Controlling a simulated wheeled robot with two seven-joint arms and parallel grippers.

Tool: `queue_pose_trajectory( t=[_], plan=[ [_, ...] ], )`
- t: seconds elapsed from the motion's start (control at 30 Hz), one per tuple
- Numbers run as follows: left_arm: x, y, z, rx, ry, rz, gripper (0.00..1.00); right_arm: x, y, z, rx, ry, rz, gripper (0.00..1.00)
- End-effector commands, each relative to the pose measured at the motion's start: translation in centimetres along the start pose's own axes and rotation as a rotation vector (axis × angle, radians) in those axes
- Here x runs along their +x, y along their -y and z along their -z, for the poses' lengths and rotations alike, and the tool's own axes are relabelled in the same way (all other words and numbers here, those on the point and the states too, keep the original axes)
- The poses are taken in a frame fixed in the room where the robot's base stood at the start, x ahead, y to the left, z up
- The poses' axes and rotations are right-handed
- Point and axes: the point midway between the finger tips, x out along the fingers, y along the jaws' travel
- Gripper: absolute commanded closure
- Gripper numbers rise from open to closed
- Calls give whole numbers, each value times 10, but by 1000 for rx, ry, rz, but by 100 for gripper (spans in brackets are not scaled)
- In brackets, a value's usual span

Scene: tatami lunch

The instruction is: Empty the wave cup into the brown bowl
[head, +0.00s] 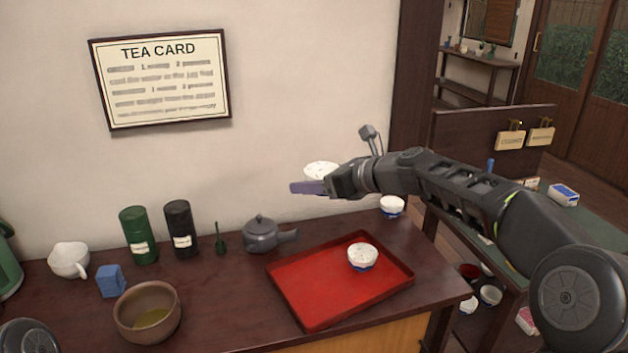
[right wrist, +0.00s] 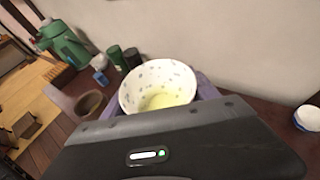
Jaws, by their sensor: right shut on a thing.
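My right gripper (head: 310,187) is shut on a white cup (head: 321,170) and holds it in the air above the back of the counter, right of the teapot. In the right wrist view the cup (right wrist: 158,82) shows small bluish marks and pale yellow-green liquid inside. It looks about upright. I cannot make out a wave pattern. The brown bowl (head: 148,312) stands at the front left of the counter with some olive-green liquid in it, well left of and below the cup. It also shows in the right wrist view (right wrist: 90,104). My left gripper is out of view.
A red tray (head: 310,305) with a white-and-blue cup (head: 362,258) lies between. A grey teapot (head: 261,236), black canister (head: 180,230), green canister (head: 138,235), blue box (head: 110,281) and white pitcher (head: 69,260) line the back. Another cup (head: 391,206) stands at the back right.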

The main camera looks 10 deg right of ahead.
Motion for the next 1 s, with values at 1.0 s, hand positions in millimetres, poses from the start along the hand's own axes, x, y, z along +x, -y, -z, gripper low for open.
queue_pose_trajectory(
  t=[1.0],
  plan=[
    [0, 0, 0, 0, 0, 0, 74, 15, 55, 90, 186, -1, 456, 77]
  ],
)
